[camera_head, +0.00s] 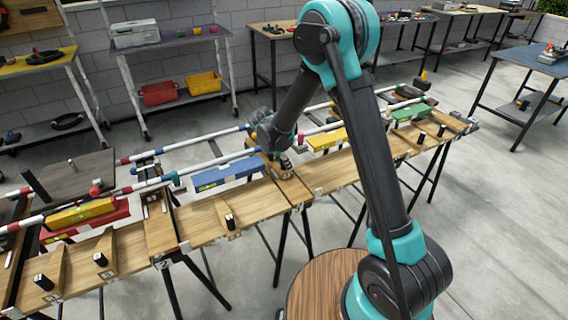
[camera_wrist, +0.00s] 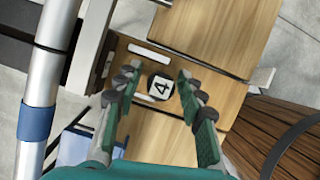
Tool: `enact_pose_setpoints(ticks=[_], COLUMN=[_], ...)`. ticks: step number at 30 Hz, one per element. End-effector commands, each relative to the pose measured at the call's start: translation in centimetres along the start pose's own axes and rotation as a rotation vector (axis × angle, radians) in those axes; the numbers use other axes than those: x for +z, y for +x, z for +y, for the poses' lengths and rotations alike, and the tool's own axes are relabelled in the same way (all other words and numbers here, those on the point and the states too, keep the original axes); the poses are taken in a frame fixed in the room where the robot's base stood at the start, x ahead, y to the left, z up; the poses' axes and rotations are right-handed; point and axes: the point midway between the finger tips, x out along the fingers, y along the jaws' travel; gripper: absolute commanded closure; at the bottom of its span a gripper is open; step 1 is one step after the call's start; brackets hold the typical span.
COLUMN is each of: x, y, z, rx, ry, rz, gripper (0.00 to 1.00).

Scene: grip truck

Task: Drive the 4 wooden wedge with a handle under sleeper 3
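In the wrist view, the black handle (camera_wrist: 160,87) with a white label reading 4 stands on pale wood. My open gripper (camera_wrist: 160,74) has one finger on each side of it, with a gap left and right. In the head view my gripper (camera_head: 284,162) points down over a crosswise sleeper (camera_head: 291,187) in the middle of the long bench. The gripper largely hides the handle there. The sleeper's number is too small to read surely. Other wedges with black handles lie on the bench, one (camera_head: 229,221) to the left of my gripper.
Red-and-white and blue-and-white rails (camera_head: 205,138) run along the bench beside my gripper. A blue level (camera_head: 226,174) and a yellow level (camera_head: 327,139) lie nearby. My arm hides part of the bench's right half.

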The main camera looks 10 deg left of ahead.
Motion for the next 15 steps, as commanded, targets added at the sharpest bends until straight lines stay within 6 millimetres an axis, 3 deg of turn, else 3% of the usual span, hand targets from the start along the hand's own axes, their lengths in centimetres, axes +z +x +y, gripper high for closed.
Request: enact_pose_setpoints(ticks=[10,15], x=[0.0,0.0], y=[-0.1,-1.7], z=[0.0,0.0], rx=[-0.001,0.000], ry=[0.000,-0.001], rz=[0.000,0.000], gripper=[0.53,0.53])
